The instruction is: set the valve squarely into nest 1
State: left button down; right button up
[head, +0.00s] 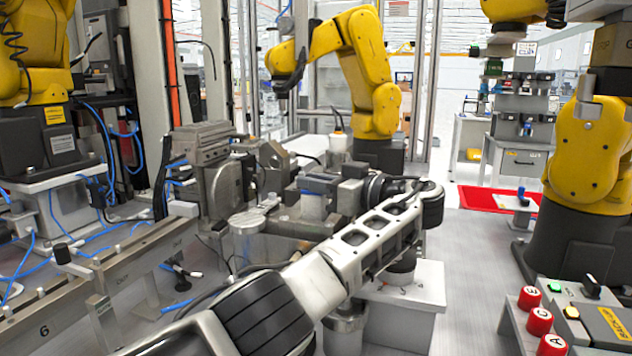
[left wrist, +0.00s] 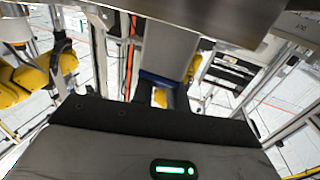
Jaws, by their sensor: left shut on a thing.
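My left arm reaches in from the bottom of the head view. Its wrist bends back, and the left gripper (head: 318,190) points left over the grey machine fixture. It is shut on a small part with a blue top and grey body, which I take for the valve (head: 314,202). A blue piece (left wrist: 158,78) also shows just past the black gripper body in the left wrist view. The fingertips and the valve's underside are hard to make out. I cannot pick out nest 1 or its number. My right gripper is not in view.
A grey metal fixture (head: 225,180) stands close left of the gripper. A bench rail marked 6 (head: 150,240) runs along the left. Yellow robot arms (head: 375,75) stand behind and at right (head: 590,150). A control box with red buttons (head: 540,321) is at lower right.

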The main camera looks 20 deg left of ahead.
pick_arm(q)
jog(key=shift+f+b, duration=0.3)
jog(key=shift+f, duration=0.05)
jog(key=shift+f+b, duration=0.25)
jog(key=shift+b, duration=0.05)
jog(key=c, duration=1.5)
grip_release()
jog(key=shift+o, duration=0.6)
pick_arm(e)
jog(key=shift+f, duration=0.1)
